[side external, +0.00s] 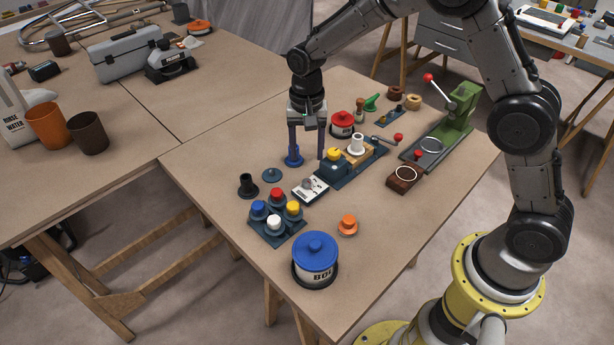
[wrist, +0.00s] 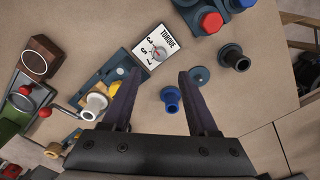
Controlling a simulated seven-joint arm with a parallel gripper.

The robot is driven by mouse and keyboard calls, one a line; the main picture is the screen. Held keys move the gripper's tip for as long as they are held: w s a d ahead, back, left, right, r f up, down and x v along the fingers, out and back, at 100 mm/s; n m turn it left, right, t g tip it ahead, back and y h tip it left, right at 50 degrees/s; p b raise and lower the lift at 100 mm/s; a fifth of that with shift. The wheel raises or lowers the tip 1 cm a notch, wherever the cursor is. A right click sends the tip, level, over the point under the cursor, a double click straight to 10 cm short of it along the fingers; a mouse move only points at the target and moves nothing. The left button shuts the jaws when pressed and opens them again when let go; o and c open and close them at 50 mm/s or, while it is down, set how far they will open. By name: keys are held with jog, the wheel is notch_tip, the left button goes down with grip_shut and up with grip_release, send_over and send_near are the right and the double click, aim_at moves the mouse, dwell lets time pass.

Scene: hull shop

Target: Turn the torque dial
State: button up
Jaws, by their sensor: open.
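The torque dial is a small white plate lettered TORQUE with numbers and a grey knob; it lies on the table as the torque dial (side external: 310,188) in the side view and as the torque dial (wrist: 157,50) in the wrist view. My gripper (side external: 307,158) points down behind the dial, above the table. In the wrist view my gripper (wrist: 157,80) has its two fingers spread, with nothing held between them. The dial lies just beyond the fingertips there, apart from them. A blue flanged peg (side external: 294,157) stands by one finger in the side view; I cannot tell whether they touch.
A dark block with a yellow button (side external: 334,155) and a white spool (side external: 357,145) adjoin the dial. A green press (side external: 452,120) stands at right.

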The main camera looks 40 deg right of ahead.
aim_at(307, 181)
notch_tip(307, 181, down, 9)
jog(key=shift+f, duration=0.1)
dwell(0.4)
grip_shut()
